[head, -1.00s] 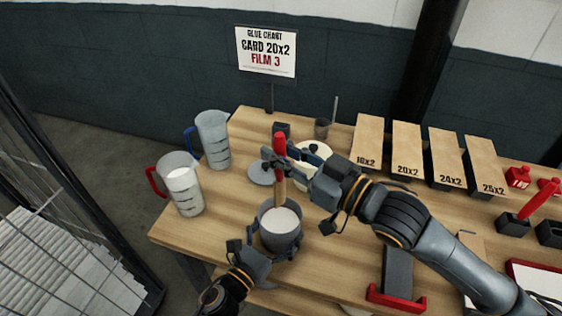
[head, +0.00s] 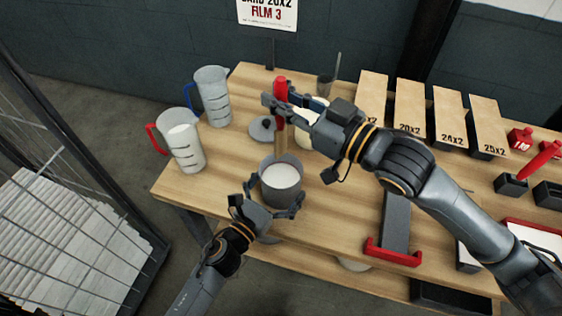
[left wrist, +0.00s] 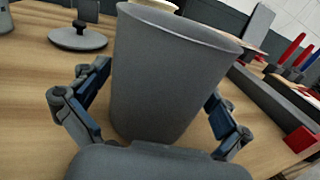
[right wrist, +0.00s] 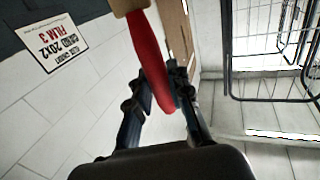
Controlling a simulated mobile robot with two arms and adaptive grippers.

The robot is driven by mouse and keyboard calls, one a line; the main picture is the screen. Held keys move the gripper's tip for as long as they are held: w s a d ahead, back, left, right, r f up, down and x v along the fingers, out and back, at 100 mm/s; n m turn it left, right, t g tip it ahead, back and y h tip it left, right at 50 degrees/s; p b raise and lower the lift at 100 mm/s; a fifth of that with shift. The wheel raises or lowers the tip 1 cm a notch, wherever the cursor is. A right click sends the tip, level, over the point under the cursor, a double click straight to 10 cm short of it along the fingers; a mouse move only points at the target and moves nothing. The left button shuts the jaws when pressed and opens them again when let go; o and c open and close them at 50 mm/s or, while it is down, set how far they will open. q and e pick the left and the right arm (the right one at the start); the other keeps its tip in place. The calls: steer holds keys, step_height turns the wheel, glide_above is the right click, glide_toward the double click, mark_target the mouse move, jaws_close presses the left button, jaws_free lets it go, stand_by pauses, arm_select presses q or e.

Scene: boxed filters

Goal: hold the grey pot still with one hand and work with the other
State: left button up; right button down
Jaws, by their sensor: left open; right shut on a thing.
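The grey pot (head: 281,188), with white contents, stands upright near the table's front edge. My left gripper (head: 273,197) is open, with a finger on either side of the pot; in the left wrist view gaps show between the fingers and the pot (left wrist: 165,75). My right gripper (head: 279,101) is shut on a red-handled tool (head: 281,90), held upright above the pot. Its pale lower part ends near the pot's back rim; I cannot tell whether the tip is inside. The red handle also shows between the fingers in the right wrist view (right wrist: 147,60).
A red-handled jug (head: 185,150) with white contents and a blue-handled jug (head: 214,97) stand at left. A grey lid (head: 262,130) lies behind the pot. Several labelled boxes (head: 409,105) stand back right. A grey block with a red end (head: 393,249) lies front right.

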arm_select(q)
steer(key=shift+s, duration=0.1)
steer(key=v, duration=1.1)
steer(key=shift+s+a, duration=0.25)
steer(key=shift+s, duration=0.1)
